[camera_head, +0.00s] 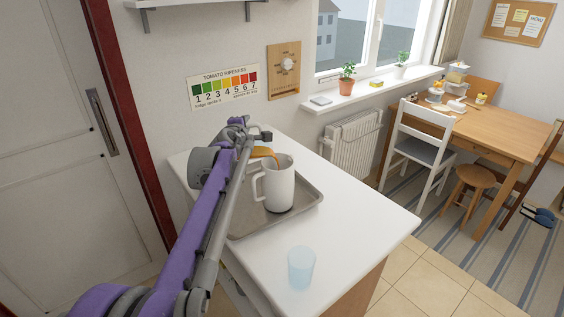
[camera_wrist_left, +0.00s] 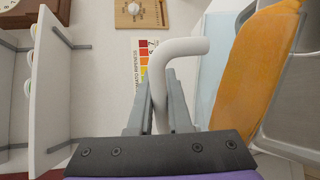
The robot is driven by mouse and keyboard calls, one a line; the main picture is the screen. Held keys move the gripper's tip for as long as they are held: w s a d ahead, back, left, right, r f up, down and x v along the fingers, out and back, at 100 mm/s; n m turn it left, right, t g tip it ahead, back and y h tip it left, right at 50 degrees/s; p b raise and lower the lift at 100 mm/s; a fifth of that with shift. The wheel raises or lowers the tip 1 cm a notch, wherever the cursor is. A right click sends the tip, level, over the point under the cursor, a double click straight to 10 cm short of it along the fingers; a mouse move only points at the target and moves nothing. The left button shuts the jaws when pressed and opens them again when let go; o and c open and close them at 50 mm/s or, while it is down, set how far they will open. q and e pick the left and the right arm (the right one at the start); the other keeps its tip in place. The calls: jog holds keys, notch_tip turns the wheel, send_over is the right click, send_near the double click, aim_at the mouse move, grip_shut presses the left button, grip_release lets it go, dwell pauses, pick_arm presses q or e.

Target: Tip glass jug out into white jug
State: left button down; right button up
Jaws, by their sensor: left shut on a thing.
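My left gripper (camera_wrist_left: 160,95) is shut on the white handle (camera_wrist_left: 182,48) of the glass jug. The glass jug holds orange liquid (camera_wrist_left: 262,65) and its clear wall shows beside the handle. In the head view the orange liquid (camera_head: 262,152) shows at the rim of the white jug, and the glass jug is tilted there, partly hidden by my arm. My right gripper is not in view.
The tray lies on a white counter (camera_head: 365,215). A pale blue glass (camera_head: 301,268) stands near the counter's front edge. The counter right of the tray is clear. A wall with a ripeness chart (camera_head: 224,88) is behind. A chair (camera_head: 425,150) and wooden table (camera_head: 500,135) are farther right.

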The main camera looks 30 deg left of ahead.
pick_arm(q)
jog(key=shift+d, duration=0.1)
jog(key=shift+s+a, duration=0.2)
jog(key=shift+a, duration=0.25)
jog(key=shift+w+d+r, duration=0.15)
jog(key=shift+w+d, duration=0.05)
jog(key=shift+d, duration=0.15)
jog(key=shift+a, duration=0.1)
jog(key=shift+r+m, duration=0.1)
jog(key=shift+m, duration=0.2)
jog(key=shift+d+r, duration=0.1)
jog(key=shift+d, duration=0.15)
